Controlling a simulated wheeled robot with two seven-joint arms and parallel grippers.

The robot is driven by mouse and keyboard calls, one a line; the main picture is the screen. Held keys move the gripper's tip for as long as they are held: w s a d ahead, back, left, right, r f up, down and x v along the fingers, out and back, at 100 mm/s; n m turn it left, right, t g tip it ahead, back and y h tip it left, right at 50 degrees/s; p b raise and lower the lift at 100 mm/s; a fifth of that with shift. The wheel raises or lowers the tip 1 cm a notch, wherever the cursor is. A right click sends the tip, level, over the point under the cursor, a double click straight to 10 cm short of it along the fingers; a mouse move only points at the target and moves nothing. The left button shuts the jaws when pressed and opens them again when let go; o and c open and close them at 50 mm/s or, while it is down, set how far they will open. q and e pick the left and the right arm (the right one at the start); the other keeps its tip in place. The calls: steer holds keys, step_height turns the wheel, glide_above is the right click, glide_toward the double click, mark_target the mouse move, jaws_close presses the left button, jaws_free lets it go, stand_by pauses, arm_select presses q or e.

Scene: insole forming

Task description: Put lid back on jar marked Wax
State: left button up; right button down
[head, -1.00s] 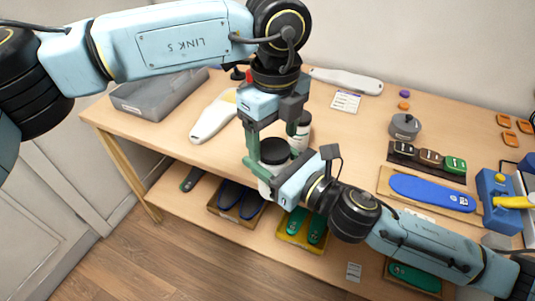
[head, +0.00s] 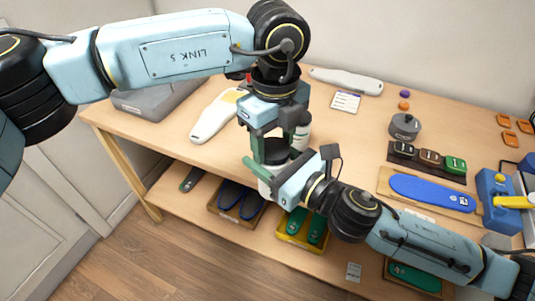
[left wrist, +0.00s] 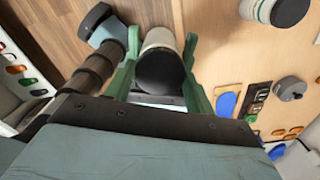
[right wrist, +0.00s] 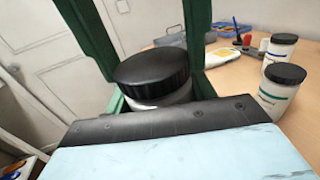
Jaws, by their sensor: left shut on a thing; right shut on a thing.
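A white jar (head: 264,187) with a black lid (head: 275,153) is held in front of the table's front edge; its label cannot be read. My left gripper (head: 272,152) comes down from above, shut on the black lid, with a green finger on each side. The lid (left wrist: 160,70) shows between these fingers in the left wrist view. My right gripper (head: 262,176) reaches in from the right, shut on the jar body. In the right wrist view, the lid (right wrist: 153,72) sits level over the jar (right wrist: 160,99); whether it is fully seated cannot be told.
Another black-lidded jar (head: 303,130) stands on the table behind; the right wrist view shows two jars (right wrist: 280,47) (right wrist: 284,88). A grey tray (head: 150,105) and a white insole (head: 213,118) lie left. A grey pot (head: 405,126) and a blue insole (head: 432,192) lie right. Shelf bins sit below.

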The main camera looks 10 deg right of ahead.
arm_select(q)
steer(key=m, duration=0.9)
steer(key=o, duration=1.1)
steer(key=shift+s+d, duration=0.1)
steer(key=shift+d, duration=0.05)
steer(key=shift+r, duration=2.25)
steer(key=shift+c, duration=0.6)
